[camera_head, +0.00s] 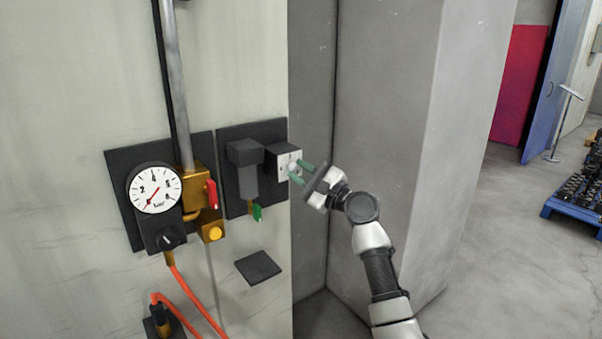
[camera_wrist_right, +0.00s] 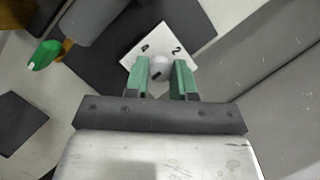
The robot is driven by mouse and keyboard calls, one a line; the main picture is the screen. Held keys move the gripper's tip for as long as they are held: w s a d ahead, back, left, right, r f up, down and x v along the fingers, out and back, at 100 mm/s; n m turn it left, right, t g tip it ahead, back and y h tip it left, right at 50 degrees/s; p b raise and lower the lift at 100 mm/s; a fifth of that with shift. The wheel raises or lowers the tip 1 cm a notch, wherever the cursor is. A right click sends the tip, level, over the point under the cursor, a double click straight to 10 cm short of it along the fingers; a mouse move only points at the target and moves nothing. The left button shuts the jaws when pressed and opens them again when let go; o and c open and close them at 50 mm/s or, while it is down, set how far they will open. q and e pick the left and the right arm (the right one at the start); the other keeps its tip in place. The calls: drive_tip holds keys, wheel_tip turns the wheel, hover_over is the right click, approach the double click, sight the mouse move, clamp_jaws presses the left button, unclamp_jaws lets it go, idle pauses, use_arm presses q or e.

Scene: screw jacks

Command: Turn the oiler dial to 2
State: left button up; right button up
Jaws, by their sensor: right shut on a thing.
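The oiler dial is a small round pale knob (camera_wrist_right: 159,68) on a white square plate (camera_wrist_right: 181,43) with dark marks, one of which reads 2. In the head view the white plate (camera_head: 284,165) is on the side of the dark oiler box on the wall. My right gripper (camera_head: 300,173) reaches it from the right. In the right wrist view the green fingers of my right gripper (camera_wrist_right: 161,80) are on either side of the knob, shut on it. The knob carries a short dark mark; which number it points to I cannot tell. My left gripper is not in view.
A pressure gauge (camera_head: 154,188), a brass valve with a red handle (camera_head: 211,194) and orange hoses (camera_head: 196,305) are left of the oiler. A grey wall corner (camera_head: 385,130) stands close behind my right arm.

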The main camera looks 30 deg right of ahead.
drive_tip(key=shift+n, duration=0.3)
drive_tip(key=shift+c, duration=0.2)
drive_tip(key=shift+n+g+b, duration=0.4)
drive_tip(key=shift+n+b, duration=0.15)
drive_tip(key=shift+n, duration=0.05)
drive_tip(key=n+g+b, duration=0.1)
drive_tip(key=n, duration=0.1)
drive_tip(key=shift+n+y, duration=0.3)
drive_tip(key=shift+n, duration=0.1)
drive_tip(key=n+g, duration=0.1)
drive_tip(key=n, duration=0.2)
drive_tip(key=shift+d+r+n+b, duration=0.1)
drive_tip(key=shift+r+n+b, duration=0.05)
drive_tip(key=shift+n+b, duration=0.2)
drive_tip(key=shift+r+n+g, duration=0.1)
drive_tip(key=shift+n+g, duration=0.5)
drive_tip(key=shift+n, duration=0.35)
drive_tip(key=shift+r+n+g+h+p, duration=0.1)
drive_tip(key=shift+n+g+h+p, duration=0.4)
drive_tip(key=shift+n, duration=0.7)
drive_tip(key=n+h+p, duration=0.1)
drive_tip(key=n+p, duration=0.1)
drive_tip(key=n, duration=0.1)
drive_tip(key=shift+g, duration=0.3)
drive_tip(key=shift+n+h+p, duration=0.35)
drive_tip(key=shift+n+h, duration=0.15)
drive_tip(key=shift+n, duration=0.1)
drive_tip(key=shift+a, duration=0.2)
